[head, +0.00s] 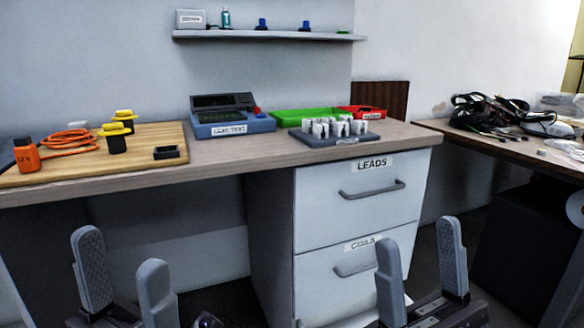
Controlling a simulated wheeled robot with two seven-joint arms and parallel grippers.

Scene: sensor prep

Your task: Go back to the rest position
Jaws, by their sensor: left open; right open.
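My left gripper (125,275) is at the lower left of the head view. Its two grey fingers stand upright and apart with nothing between them. My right gripper (420,270) is at the lower right, also with its fingers upright, apart and empty. Both are low in the picture in front of the workbench (225,155) and appear to touch nothing. The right gripper's left finger overlaps the lower drawer, labelled COILS (320,275), in the view. The upper drawer, labelled LEADS (320,205), looks shut. The lowest parts of both grippers are cut off by the picture's edge.
A cluttered table (500,148) stands right.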

